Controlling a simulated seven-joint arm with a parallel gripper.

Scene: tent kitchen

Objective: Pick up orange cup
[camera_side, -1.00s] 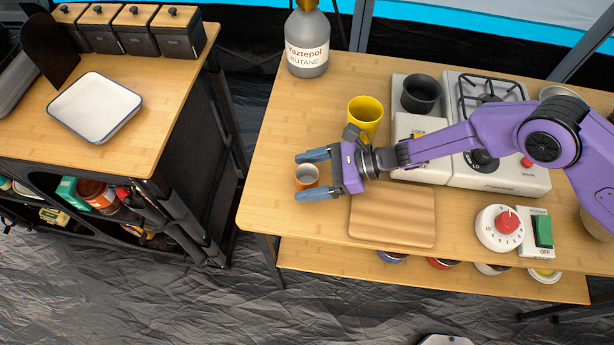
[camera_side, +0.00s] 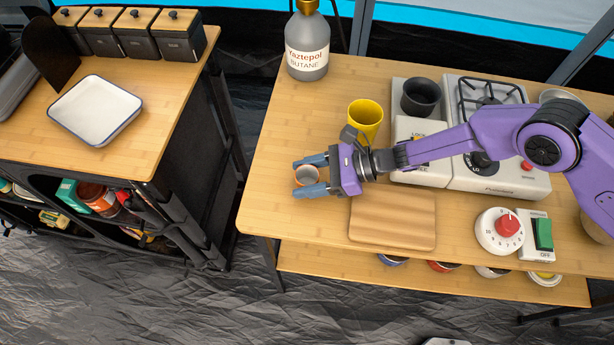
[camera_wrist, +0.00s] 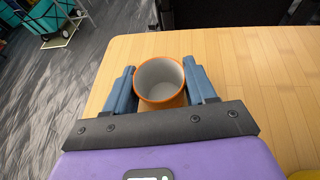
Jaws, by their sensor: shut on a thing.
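The orange cup (camera_side: 307,175) is small, with a pale inside and an orange rim, and it stands upright at the left end of the wooden table. My gripper (camera_side: 309,175) reaches it from the right, with its two blue fingers on opposite sides of the cup. In the wrist view the cup (camera_wrist: 160,80) sits between the fingers of my gripper (camera_wrist: 160,88), which are shut on its sides. The cup's lower part is mostly hidden, so I cannot tell whether it touches the table.
A yellow cup (camera_side: 365,118) stands behind my gripper. A wooden board (camera_side: 392,220) lies in front, and a stove (camera_side: 500,180) with a dark pot (camera_side: 421,97) is to the right. A butane bottle (camera_side: 307,50) stands at the back. The table's left edge is close to the cup.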

